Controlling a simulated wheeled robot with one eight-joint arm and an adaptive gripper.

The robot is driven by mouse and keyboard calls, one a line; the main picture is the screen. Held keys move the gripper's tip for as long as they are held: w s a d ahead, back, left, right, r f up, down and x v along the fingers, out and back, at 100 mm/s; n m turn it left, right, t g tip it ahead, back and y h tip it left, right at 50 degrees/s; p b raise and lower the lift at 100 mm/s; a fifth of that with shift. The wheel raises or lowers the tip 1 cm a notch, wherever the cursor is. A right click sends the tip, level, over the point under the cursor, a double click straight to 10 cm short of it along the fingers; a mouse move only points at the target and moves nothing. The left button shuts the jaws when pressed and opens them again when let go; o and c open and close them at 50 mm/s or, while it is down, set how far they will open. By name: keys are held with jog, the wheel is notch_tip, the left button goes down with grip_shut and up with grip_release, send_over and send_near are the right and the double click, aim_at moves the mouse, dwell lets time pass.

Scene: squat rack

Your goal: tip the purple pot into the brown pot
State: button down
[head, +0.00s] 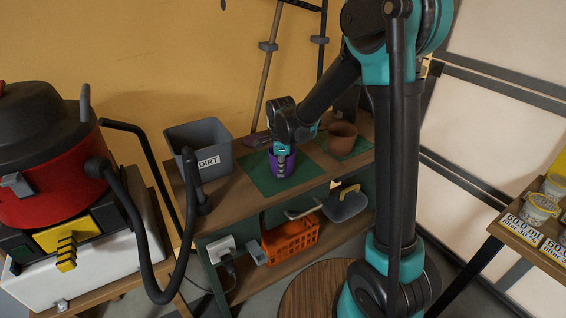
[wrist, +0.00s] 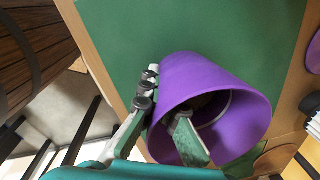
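The purple pot (head: 272,163) is over the green mat (head: 258,175) on the wooden bench. It fills the middle of the wrist view (wrist: 235,115), its mouth toward the camera and something dark inside. My gripper (head: 281,169) is at the pot's rim. In the wrist view, my gripper (wrist: 165,112) has one finger outside the pot's wall and the other reaching into its mouth. I cannot tell whether the fingers press on the wall. The brown pot (head: 342,136) stands upright to the right of the purple pot, apart from it, on another green mat.
A grey bin (head: 212,160) labelled DIRT stands at the bench's left end. An orange basket (head: 290,238) sits on the shelf below. A red vacuum (head: 45,150) with a black hose stands at left. A table with cups (head: 541,207) is at right.

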jog(key=shift+r, duration=1.6)
dwell(0.6)
jog(key=shift+r, duration=2.9)
